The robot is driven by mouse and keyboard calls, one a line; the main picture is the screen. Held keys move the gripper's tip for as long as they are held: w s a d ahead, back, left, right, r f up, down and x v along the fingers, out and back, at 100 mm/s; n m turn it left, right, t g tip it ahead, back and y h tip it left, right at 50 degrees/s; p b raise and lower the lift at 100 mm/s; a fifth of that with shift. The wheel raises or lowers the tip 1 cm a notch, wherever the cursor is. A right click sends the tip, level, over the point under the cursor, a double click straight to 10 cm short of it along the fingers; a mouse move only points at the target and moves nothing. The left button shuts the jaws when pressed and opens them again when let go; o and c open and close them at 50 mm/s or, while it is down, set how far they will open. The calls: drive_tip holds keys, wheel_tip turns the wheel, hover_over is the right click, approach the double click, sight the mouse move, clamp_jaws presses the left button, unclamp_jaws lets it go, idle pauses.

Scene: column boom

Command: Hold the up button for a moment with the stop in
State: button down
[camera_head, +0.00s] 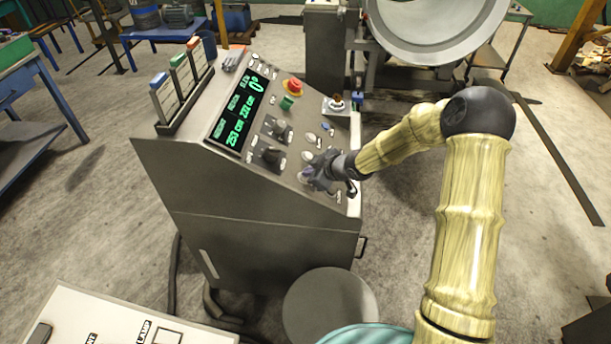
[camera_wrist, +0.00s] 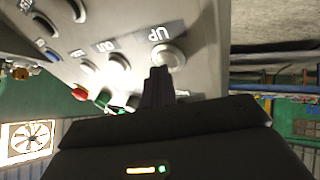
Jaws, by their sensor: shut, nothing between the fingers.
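The control console (camera_head: 250,190) stands in front of me with its sloped panel facing up. My gripper (camera_head: 306,176) is over the lower right of the panel and hides part of it. In the wrist view its shut, empty fingers (camera_wrist: 158,76) point at the pale round UP button (camera_wrist: 168,55) and overlap its lower left edge. I cannot tell whether they touch it.
The OUT button (camera_wrist: 118,62) sits beside UP. A green button (camera_head: 287,104), dark knobs (camera_head: 271,155) and a lit green display (camera_head: 240,108) share the panel. A round stool (camera_head: 330,308) stands below. A large grey dish (camera_head: 436,28) is behind.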

drive_tip(key=shift+d+r+p, duration=0.3)
drive_tip(key=shift+r+p, duration=0.4)
drive_tip(key=shift+p, duration=0.2)
drive_tip(key=shift+d, duration=0.15)
wheel_tip(320, 180, up, 6)
drive_tip(key=p, duration=0.6)
